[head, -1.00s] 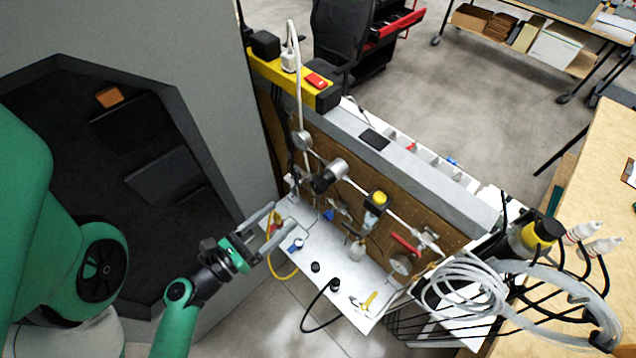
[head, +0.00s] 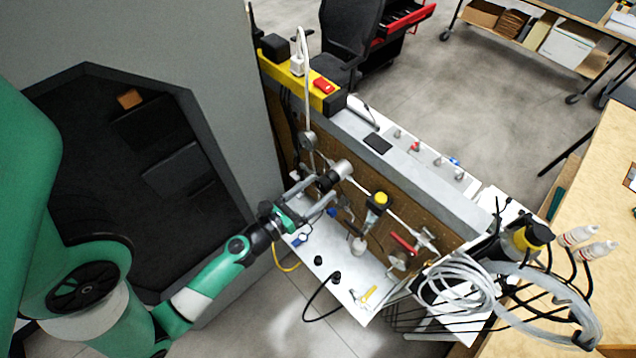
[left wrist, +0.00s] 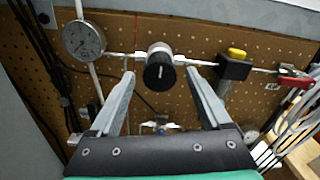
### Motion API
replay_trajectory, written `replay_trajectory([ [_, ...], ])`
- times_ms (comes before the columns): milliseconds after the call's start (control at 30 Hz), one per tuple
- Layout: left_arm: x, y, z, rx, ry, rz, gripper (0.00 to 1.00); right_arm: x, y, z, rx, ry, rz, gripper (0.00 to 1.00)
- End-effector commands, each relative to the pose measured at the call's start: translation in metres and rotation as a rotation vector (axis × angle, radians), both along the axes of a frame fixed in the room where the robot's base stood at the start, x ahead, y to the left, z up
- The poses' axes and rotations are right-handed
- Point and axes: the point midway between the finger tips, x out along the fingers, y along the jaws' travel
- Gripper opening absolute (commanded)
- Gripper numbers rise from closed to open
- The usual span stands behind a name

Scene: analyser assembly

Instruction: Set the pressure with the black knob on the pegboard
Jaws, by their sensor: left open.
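The black knob (left wrist: 159,74) sits on the front of a silver regulator body (left wrist: 159,48) mounted on the brown pegboard (left wrist: 205,25). It also shows in the head view (head: 326,183), just beyond my left gripper. My left gripper (head: 322,189) is open and empty, pointing at the pegboard. In the left wrist view its two fingers (left wrist: 162,75) spread to either side of the knob, with gaps on both sides. I cannot tell how far short of the knob the fingertips are. A round pressure gauge (left wrist: 84,40) is left of the knob. My right gripper is not in view.
A black block with a yellow top (left wrist: 235,65) and a red-handled valve (left wrist: 294,78) lie to the right along the pipe. A white shelf (head: 345,268) below holds small parts and tools. Coiled grey tubing (head: 455,290) hangs at the right.

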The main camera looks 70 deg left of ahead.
Motion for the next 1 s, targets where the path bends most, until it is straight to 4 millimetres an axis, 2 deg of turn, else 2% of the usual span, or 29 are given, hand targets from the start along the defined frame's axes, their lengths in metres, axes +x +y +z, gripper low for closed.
replay_trajectory([
  [100,0.0068,0.0032,0.0003,0.0,0.0,0.0,0.81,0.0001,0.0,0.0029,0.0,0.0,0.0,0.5],
  [367,0.0075,0.0038,-0.0006,0.0,0.0,0.001,0.8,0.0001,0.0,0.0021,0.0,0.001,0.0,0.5],
  [800,0.0072,0.0037,-0.0004,0.0,0.0,0.0,0.01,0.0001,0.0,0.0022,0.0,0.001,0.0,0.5],
  [1000,0.0072,0.0037,-0.0003,0.006,0.003,0.0,0.0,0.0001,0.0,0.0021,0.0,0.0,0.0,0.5],
])
